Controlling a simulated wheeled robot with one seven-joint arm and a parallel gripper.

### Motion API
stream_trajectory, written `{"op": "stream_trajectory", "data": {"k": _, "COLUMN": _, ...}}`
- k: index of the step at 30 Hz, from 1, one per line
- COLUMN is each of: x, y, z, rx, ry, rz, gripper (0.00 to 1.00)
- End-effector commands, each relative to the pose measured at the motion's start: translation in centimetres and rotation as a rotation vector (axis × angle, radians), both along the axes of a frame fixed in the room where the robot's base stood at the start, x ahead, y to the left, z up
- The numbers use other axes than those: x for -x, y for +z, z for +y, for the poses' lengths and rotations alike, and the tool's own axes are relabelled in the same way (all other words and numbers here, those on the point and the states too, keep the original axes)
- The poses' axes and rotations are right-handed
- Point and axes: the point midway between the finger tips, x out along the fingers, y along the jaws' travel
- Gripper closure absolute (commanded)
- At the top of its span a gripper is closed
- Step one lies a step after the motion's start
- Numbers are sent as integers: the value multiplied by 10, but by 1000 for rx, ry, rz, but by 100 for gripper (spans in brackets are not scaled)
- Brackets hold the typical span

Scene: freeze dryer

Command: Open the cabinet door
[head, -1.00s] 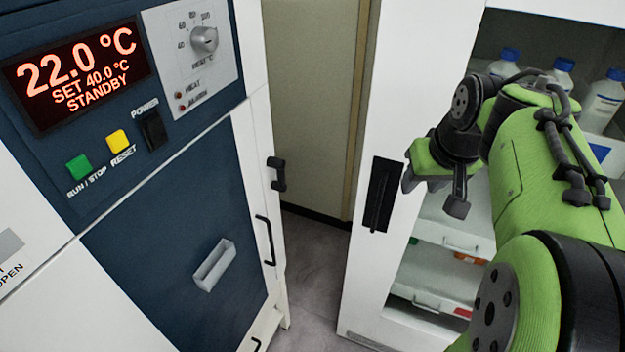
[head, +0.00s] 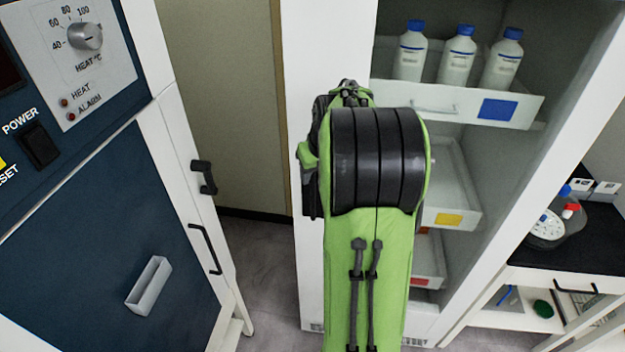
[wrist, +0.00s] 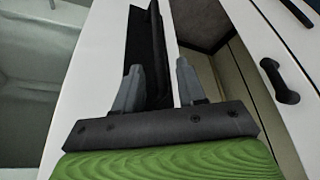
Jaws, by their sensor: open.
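The tall white cabinet stands in the middle and right of the head view, and its white door frame (head: 307,70) runs down its left side. Its shelves show clearly, and I cannot tell whether glass covers them. In the wrist view, the black upright door handle (wrist: 154,40) sits on the white frame (wrist: 95,70). My gripper (wrist: 158,66) is open, with one finger on each side of the handle's lower part. I cannot tell whether the fingers touch it. In the head view, my green arm hides the fingers and most of the handle.
The blue-fronted dryer (head: 90,240) stands at left, its black side handle (head: 204,177) facing the gap. Bare floor (head: 262,262) shows between the two units. Bottles (head: 457,55) stand in the cabinet's upper drawer. A black-topped counter (head: 565,255) is at right.

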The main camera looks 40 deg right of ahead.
Motion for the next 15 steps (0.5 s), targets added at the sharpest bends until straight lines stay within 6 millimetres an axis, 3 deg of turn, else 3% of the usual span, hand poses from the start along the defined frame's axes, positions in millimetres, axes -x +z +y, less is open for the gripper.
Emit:
{"op": "stream_trajectory", "data": {"k": 5, "x": -9, "y": -23, "z": -2, "rx": 0, "ry": 0, "rz": 1, "gripper": 60}}
{"op": "stream_trajectory", "data": {"k": 13, "x": -10, "y": -25, "z": -3, "rx": 0, "ry": 0, "rz": -1, "gripper": 60}}
{"op": "stream_trajectory", "data": {"k": 15, "x": -10, "y": -25, "z": -3, "rx": 0, "ry": 0, "rz": -1, "gripper": 68}}
